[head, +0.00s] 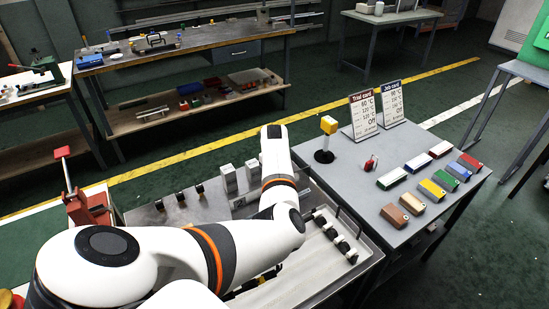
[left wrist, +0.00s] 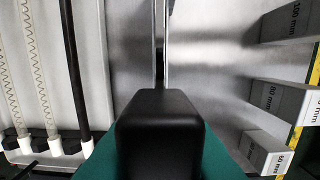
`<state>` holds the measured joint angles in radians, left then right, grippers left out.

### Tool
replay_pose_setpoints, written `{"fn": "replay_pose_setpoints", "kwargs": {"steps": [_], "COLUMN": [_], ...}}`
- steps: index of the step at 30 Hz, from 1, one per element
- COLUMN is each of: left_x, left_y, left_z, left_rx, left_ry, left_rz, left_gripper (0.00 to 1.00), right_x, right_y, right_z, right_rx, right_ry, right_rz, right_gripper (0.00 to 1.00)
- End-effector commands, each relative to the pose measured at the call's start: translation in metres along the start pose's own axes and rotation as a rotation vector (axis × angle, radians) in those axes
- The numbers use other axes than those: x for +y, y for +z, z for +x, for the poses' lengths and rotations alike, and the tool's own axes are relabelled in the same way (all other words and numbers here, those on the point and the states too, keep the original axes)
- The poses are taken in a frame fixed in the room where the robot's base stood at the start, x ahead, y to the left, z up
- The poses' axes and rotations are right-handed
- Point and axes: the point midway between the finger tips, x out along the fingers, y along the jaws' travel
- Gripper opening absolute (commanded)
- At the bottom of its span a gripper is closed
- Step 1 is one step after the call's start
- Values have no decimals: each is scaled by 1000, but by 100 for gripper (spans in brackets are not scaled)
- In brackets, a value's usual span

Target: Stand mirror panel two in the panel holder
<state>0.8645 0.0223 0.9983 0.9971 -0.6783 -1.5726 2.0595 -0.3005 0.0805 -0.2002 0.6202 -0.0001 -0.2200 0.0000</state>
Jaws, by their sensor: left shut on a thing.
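My left arm crosses the middle of the head view, and its gripper is hidden behind it. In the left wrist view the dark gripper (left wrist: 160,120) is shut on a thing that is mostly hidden. A teal piece (left wrist: 214,158) shows on both sides of the dark block, and a thin upright edge (left wrist: 162,45) shows beyond it. Either could belong to the mirror panel; I cannot tell which. The panel holder cannot be made out for certain. My right gripper is in neither view.
Pale blocks marked 100 mm (left wrist: 288,22), 80 mm (left wrist: 280,98) and 60 mm (left wrist: 264,150) stand right in the wrist view. A grey table (head: 395,150) at right carries coloured blocks, two signs and a yellow-topped post (head: 328,126). Black-and-white fittings (head: 337,238) line the metal tray.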

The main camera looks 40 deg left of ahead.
Motion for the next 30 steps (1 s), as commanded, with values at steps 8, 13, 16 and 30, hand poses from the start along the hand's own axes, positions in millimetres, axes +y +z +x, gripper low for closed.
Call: {"fn": "replay_pose_setpoints", "kwargs": {"steps": [8, 13, 16, 30], "left_x": [0, 0, -1, -1], "left_y": [0, 0, 0, 0], "left_z": [7, 11, 14, 26], "left_rx": [1, 1, 1, 0], "left_ry": [-1, -1, -1, -1], "left_rz": [0, 0, 0, -1], "left_gripper": [0, 0, 0, 0], "right_x": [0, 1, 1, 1], "right_y": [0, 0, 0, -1], "right_z": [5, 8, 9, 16], "right_rx": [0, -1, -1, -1], "right_ry": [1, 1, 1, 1], "right_rz": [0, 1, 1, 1], "right_gripper": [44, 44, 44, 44]}}
